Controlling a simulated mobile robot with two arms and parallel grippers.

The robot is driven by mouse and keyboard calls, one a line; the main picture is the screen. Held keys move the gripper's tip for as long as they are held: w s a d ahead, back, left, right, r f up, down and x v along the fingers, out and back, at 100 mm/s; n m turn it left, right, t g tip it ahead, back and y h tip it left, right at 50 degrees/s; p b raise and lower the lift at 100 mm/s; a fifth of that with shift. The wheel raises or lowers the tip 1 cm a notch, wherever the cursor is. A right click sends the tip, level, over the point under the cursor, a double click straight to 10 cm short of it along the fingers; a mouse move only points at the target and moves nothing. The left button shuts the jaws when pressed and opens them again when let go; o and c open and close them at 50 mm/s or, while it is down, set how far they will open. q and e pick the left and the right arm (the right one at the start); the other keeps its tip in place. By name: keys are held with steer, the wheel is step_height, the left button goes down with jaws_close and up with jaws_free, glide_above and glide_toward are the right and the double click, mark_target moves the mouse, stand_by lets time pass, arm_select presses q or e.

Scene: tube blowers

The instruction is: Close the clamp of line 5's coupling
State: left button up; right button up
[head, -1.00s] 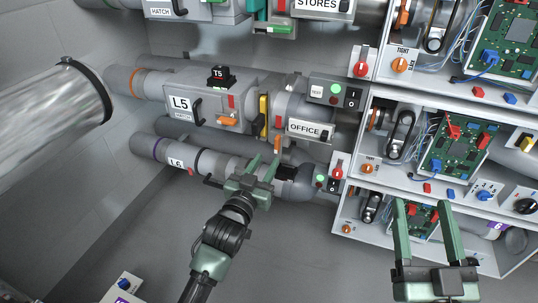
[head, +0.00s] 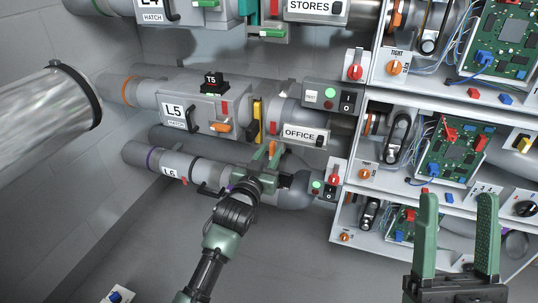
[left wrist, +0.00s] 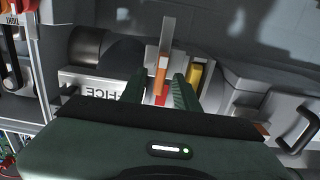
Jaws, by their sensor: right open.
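Line 5's coupling is between the grey box labelled L5 (head: 173,110) and the pipe labelled OFFICE (head: 300,133). It has a yellow part (head: 257,121) and an orange-tipped lever (head: 272,147) pointing down. My left gripper (head: 266,156) is just below the coupling with its fingers apart. In the left wrist view, the orange-tipped lever (left wrist: 162,68) appears between the fingers, with a red part behind it and the yellow part (left wrist: 195,78) to the right. I cannot tell whether the fingers touch the lever. My right gripper (head: 458,205) is open and empty at the lower right.
The L6 pipe (head: 210,172) runs below, close to my left gripper. A switch box with a green button (head: 333,97) is right of the coupling. Shelves with circuit boards (head: 455,150) fill the right side. Open floor (head: 150,240) shows at lower left.

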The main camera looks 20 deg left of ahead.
arm_select(q)
jaws_close()
stand_by(1.2)
